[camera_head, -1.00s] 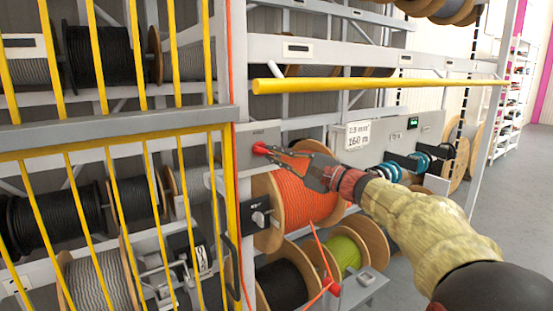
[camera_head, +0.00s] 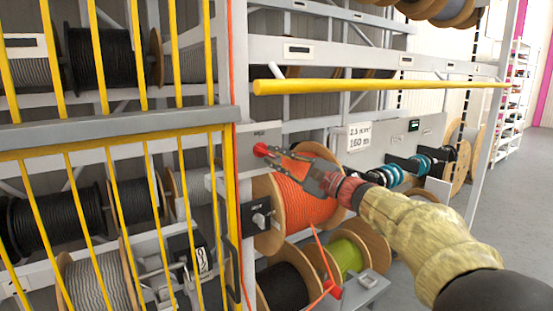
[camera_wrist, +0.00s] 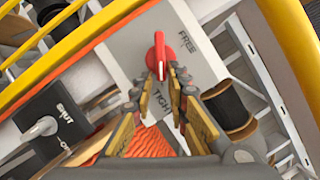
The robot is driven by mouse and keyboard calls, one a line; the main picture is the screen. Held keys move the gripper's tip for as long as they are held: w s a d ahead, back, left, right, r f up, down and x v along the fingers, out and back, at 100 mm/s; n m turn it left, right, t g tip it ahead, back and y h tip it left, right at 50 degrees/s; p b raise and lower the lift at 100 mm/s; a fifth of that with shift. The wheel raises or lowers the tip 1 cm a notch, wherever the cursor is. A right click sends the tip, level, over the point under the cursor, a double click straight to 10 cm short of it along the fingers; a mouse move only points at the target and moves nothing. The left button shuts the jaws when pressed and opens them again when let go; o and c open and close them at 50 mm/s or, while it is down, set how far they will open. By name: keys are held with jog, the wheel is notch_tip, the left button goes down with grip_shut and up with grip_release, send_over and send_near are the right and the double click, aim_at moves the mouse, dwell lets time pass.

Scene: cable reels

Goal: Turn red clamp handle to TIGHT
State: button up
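The red clamp handle (camera_head: 261,149) sits on a grey plate (camera_head: 262,135) above the orange cable reel (camera_head: 303,200). In the wrist view, the red handle (camera_wrist: 159,50) runs upright in the picture. FREE is printed to its right and TIGHT below it. My gripper (camera_wrist: 160,74) has its fingertips on either side of the handle's lower end. The fingers look parted, with a small gap around the handle; contact is not clear. In the head view, my gripper (camera_head: 275,155) reaches the handle from the right. The fingers partly cover the TIGHT lettering.
A black switch box marked SHUT (camera_wrist: 55,115) is at left in the wrist view. A yellow barred guard (camera_head: 229,190) stands left of the plate. A yellow rail (camera_head: 380,84) crosses above my arm.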

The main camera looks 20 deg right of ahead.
jog(key=shift+o, duration=1.1)
jog(key=v, duration=1.2)
jog(key=s+a+f+n+g+h, duration=0.25)
jog(key=s+f+g, duration=0.2)
jog(key=f, duration=0.65)
jog(key=s+a+f+n+g+h, duration=0.25)
jog(key=s+f+g, duration=0.2)
jog(key=f, duration=0.65)
jog(key=s+f+n+g+h, duration=0.1)
jog(key=s+f+n+h, duration=0.2)
jog(key=s, duration=0.4)
jog(key=s+a+f+n+g+h, duration=0.1)
jog(key=s+f+n+h, duration=0.15)
jog(key=s, duration=0.55)
jog(key=s+f+n+g+h, duration=0.1)
jog(key=s+f+n+h, duration=0.2)
jog(key=s, duration=0.4)
jog(key=shift+s+a+r+n+t+y, duration=0.2)
jog(key=shift+s+a+r+n+t, duration=0.1)
jog(key=shift+a+r+n, duration=0.3)
jog(key=shift+s+a+r+n+t+y, duration=0.15)
jog(key=shift+s+a+r+n+t, duration=0.2)
jog(key=shift+a, duration=0.3)
jog(key=shift+s+a+r+n+t+y, duration=0.15)
jog(key=shift+s+a+r+n+y, duration=0.1)
jog(key=shift+a+r+n, duration=0.35)
